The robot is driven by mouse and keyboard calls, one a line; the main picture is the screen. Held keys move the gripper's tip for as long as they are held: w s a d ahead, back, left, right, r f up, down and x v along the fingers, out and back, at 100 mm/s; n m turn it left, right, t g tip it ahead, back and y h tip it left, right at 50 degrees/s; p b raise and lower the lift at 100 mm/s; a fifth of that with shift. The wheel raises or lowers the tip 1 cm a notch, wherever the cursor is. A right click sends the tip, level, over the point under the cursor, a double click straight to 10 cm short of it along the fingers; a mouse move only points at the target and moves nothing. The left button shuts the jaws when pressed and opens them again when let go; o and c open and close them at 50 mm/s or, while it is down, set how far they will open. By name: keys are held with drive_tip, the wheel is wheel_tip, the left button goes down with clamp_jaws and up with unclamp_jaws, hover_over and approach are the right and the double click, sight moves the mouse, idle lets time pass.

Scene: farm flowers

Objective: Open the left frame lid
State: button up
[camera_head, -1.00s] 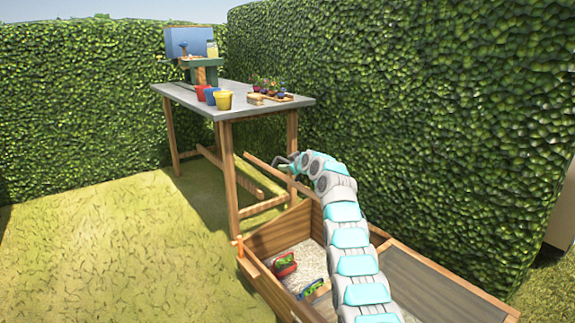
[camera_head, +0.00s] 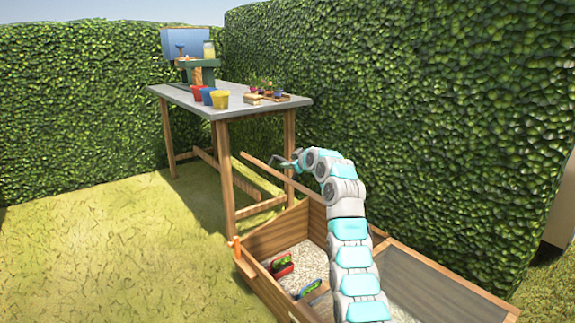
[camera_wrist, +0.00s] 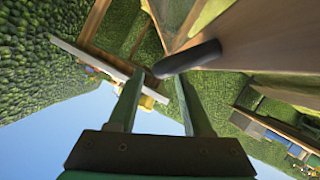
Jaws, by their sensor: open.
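The wooden frame box (camera_head: 250,268) stands at the bottom of the head view. Its left compartment is uncovered and shows pale gravel. A thin wooden rail (camera_head: 262,168), which looks like the raised left lid's edge, slants above it; the rest of that lid is hard to make out. My gripper (camera_head: 285,163) is beside this rail. In the wrist view my gripper (camera_wrist: 159,76) is open, its fingers apart. A dark rod (camera_wrist: 195,57), perhaps a handle, has its end near the fingertips beside a broad brown board (camera_wrist: 255,40). I cannot tell whether they touch.
The right lid (camera_head: 425,285) lies shut. A red-and-green item (camera_head: 282,266) lies in the gravel. A grey-topped table (camera_head: 180,92) with pots (camera_head: 220,99) and plants stands behind. A tall hedge (camera_head: 450,100) is close on the right; grass at left is clear.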

drive_tip(key=shift+s+d, duration=0.25)
drive_tip(key=shift+s, duration=0.1)
drive_tip(key=shift+b+v, duration=0.8)
drive_tip(key=shift+v, duration=0.3)
drive_tip(key=shift+a+r, duration=0.15)
drive_tip(key=shift+r, duration=0.05)
